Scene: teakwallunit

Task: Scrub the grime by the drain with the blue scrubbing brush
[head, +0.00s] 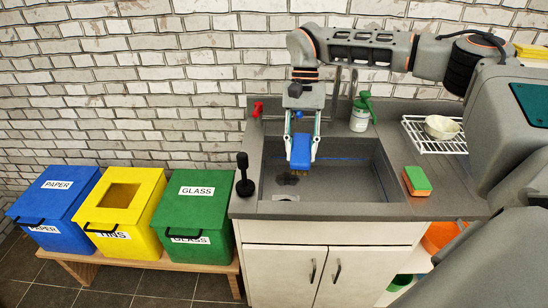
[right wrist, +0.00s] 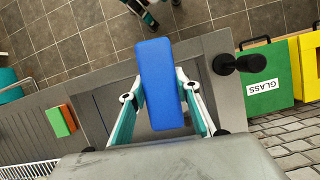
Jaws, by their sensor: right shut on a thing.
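My right gripper (head: 301,128) reaches down over the grey sink (head: 350,185) and is shut on the blue scrubbing brush (head: 300,151). The brush also shows between the two fingers in the right wrist view (right wrist: 162,85). Dark grime (head: 288,180) lies on the basin floor just below and left of the brush in the picture. The pale drain (head: 285,197) is in front of the grime. I cannot tell whether the bristles touch the floor. My left gripper is not in view.
A black plunger (head: 244,175) stands at the sink's left edge. A green spray bottle (head: 361,112) and a red item (head: 258,109) are behind. A sponge (head: 417,181) and a rack (head: 415,130) with a bowl (head: 441,127) are right. Blue, yellow and green bins (head: 195,215) stand left.

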